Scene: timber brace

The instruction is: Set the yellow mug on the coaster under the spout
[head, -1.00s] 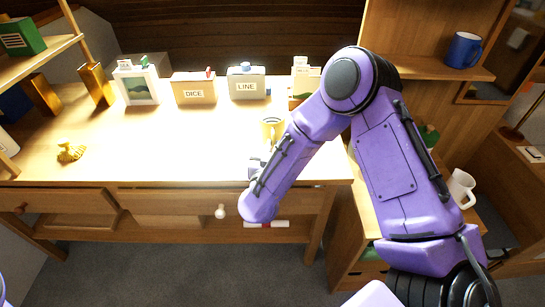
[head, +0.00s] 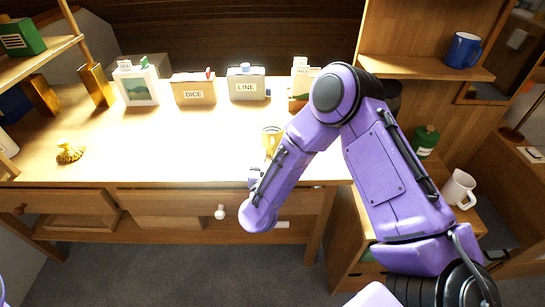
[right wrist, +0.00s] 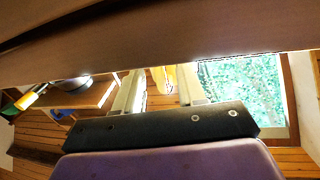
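The yellow mug (head: 271,141) shows above the front part of the lit desk, partly hidden behind my right forearm. My right gripper (head: 256,174) is beside it, mostly covered by the arm. In the right wrist view, the yellow of the mug (right wrist: 162,78) lies between the two pale fingers (right wrist: 160,92), which look closed on it; their contact is hard to see. I cannot make out the coaster or the spout. My left gripper is out of view.
Boxes labelled DICE (head: 194,90) and LINE (head: 246,83) stand along the desk's back. A gold shell-like ornament (head: 70,153) is at left. A blue mug (head: 463,50) is on the right shelf. A white mug (head: 459,188) and green canister (head: 425,141) stand lower right. The desk's middle is clear.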

